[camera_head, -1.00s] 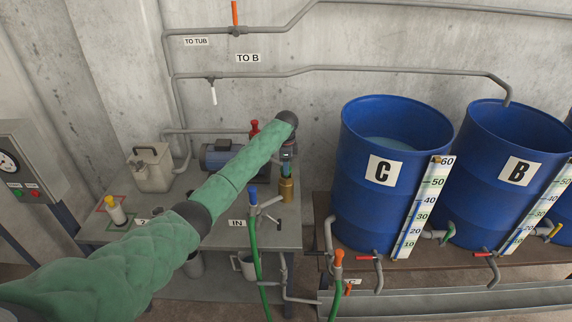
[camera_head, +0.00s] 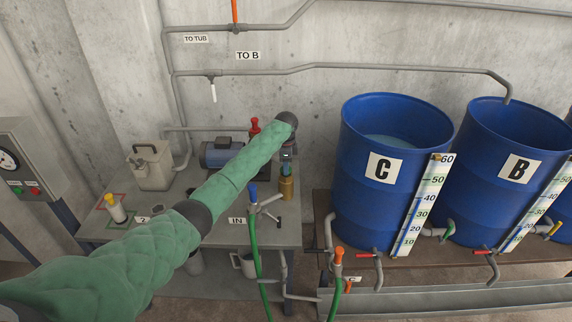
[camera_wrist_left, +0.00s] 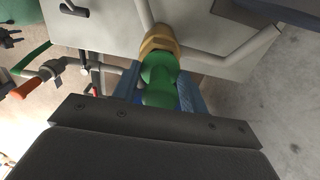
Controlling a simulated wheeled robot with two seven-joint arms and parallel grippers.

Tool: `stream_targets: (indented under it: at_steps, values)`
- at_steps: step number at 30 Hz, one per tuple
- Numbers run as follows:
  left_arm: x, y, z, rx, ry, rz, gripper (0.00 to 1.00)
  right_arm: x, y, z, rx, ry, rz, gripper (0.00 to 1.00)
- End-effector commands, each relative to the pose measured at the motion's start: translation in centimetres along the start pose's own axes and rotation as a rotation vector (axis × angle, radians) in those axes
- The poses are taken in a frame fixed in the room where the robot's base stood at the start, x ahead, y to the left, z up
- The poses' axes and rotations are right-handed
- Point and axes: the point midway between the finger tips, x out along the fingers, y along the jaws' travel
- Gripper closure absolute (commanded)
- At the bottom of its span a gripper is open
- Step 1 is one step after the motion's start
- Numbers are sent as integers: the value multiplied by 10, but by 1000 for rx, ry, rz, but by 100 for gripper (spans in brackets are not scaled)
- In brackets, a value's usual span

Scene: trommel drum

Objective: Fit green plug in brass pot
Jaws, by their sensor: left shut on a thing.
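The brass pot (camera_head: 286,190) stands upright at the right side of the grey bench, and its rim shows in the left wrist view (camera_wrist_left: 155,40). My left gripper (camera_head: 287,166) is above the pot, shut on the green plug (camera_wrist_left: 158,72). The plug lines up with the pot's mouth and its far end meets the rim in the wrist view. How deep it sits in the mouth is hidden. My right gripper is not in view.
A blue-handled tap (camera_head: 253,194) with a green hose stands just left of the pot. A blue pump (camera_head: 220,152) and red valve (camera_head: 254,128) are behind. The blue drum C (camera_head: 360,205) is to the right. A pale canister (camera_head: 152,168) stands at the bench's left.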

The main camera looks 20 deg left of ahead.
Motion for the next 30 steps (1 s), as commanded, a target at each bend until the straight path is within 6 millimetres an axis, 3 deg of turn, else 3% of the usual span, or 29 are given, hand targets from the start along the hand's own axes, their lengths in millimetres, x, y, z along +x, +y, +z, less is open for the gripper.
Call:
stream_targets:
  at_steps: [8, 22, 30]
  values:
    - [5, 0, 0, 0, 0, 0, 80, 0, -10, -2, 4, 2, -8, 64]
    - [7, 0, 0, 0, 0, 0, 80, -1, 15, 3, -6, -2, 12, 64]
    - [10, 0, -1, 0, 0, -1, 80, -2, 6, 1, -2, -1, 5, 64]
